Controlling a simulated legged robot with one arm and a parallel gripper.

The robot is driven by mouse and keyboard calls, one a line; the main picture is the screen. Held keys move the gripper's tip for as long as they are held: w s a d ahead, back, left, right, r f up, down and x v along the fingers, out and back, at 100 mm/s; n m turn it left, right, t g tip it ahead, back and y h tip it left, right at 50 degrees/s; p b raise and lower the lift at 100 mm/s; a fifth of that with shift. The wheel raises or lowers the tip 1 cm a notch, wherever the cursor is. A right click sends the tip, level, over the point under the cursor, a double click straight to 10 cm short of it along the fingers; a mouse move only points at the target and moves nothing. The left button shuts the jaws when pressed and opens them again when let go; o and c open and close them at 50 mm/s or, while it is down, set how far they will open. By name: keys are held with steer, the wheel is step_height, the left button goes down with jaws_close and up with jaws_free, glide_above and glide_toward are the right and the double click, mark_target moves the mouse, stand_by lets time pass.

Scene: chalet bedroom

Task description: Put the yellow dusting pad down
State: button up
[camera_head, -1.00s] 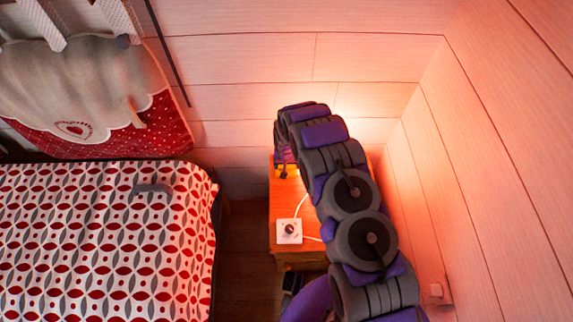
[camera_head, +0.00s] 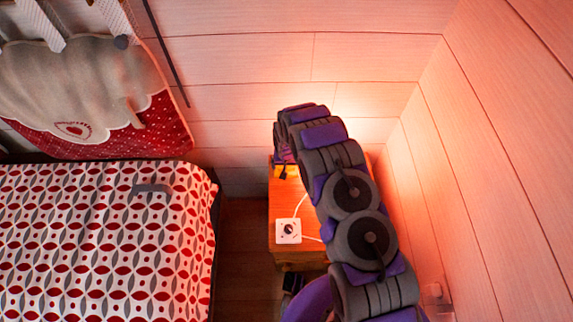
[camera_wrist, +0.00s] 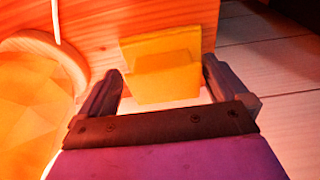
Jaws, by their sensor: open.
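The yellow dusting pad (camera_wrist: 165,75) shows in the wrist view as a blocky yellow piece against the orange wooden nightstand top. My gripper (camera_wrist: 163,82) is open, with one dark finger on each side of the pad. A gap shows beside the left finger; the right finger is close to the pad, and I cannot tell whether they touch. In the head view, a bit of the yellow pad (camera_head: 279,171) shows at the far left of the nightstand (camera_head: 282,205), under my gripper (camera_head: 284,165). My arm hides the rest.
A small white switch box (camera_head: 288,231) with a cord lies on the nightstand's near part. In the wrist view, a glowing lamp (camera_wrist: 28,95) with a round wooden rim stands left of my gripper. The bed (camera_head: 100,240) is at left; a plank wall (camera_head: 480,150) is close at right.

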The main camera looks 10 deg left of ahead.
steer(key=shift+a, duration=0.15)
step_height(320, 180, up, 17)
steer(key=s+p, duration=0.2)
steer(key=p, duration=0.2)
steer(key=shift+d+r+p, duration=0.15)
steer(key=shift+d+p, duration=0.05)
steer(key=shift+p, duration=0.15)
steer(key=shift+s, duration=0.2)
